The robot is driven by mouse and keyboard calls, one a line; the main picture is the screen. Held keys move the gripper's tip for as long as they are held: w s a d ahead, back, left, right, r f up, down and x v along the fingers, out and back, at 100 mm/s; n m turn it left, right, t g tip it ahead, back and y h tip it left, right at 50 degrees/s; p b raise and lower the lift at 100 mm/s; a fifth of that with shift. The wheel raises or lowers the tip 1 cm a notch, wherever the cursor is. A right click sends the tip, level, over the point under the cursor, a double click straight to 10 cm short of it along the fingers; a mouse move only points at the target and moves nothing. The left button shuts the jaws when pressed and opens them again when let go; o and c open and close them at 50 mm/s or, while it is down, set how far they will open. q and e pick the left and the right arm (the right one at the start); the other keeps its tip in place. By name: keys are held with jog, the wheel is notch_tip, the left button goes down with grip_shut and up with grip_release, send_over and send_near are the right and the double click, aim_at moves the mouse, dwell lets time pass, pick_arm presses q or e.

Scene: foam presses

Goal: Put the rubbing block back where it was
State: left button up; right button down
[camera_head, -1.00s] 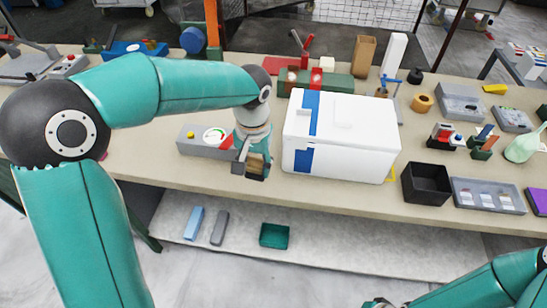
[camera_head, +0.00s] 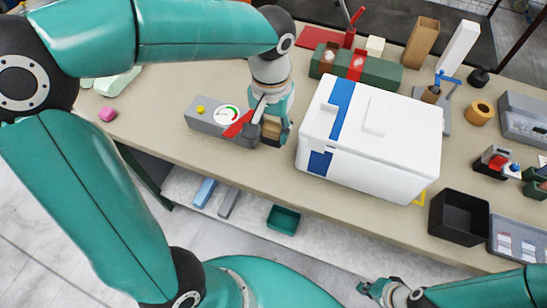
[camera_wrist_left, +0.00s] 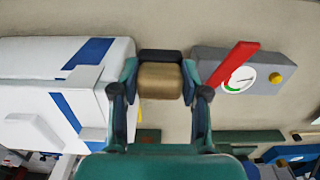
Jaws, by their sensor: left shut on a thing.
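The rubbing block, a tan block with a dark pad (camera_wrist_left: 160,82), is between the fingers of my left gripper (camera_wrist_left: 160,92). In the head view the block (camera_head: 271,130) is partly hidden by the fingers of my left gripper (camera_head: 273,132). My left gripper is shut on it, over the bench between the grey gauge box (camera_head: 205,121) and the white cooler box (camera_head: 375,143). I cannot tell whether the block touches the bench. My right gripper (camera_head: 376,291) is low at the bottom of the head view, away from the bench top; its opening is unclear.
A red pointer (camera_head: 238,124) on the gauge box lies close to my left gripper. A black bin (camera_head: 459,216) stands right of the cooler. A green tray (camera_head: 283,219) lies on the lower shelf. The bench's front strip (camera_head: 210,166) is clear.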

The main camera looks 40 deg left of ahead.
pick_arm(q)
notch_tip(320, 180, down, 12)
jog(key=shift+f, duration=0.2)
dwell(0.4)
jog(key=shift+f, duration=0.15)
jog(key=o, duration=1)
notch_tip(320, 180, up, 12)
jog(key=shift+r, duration=0.15)
jog(key=shift+s, duration=0.1)
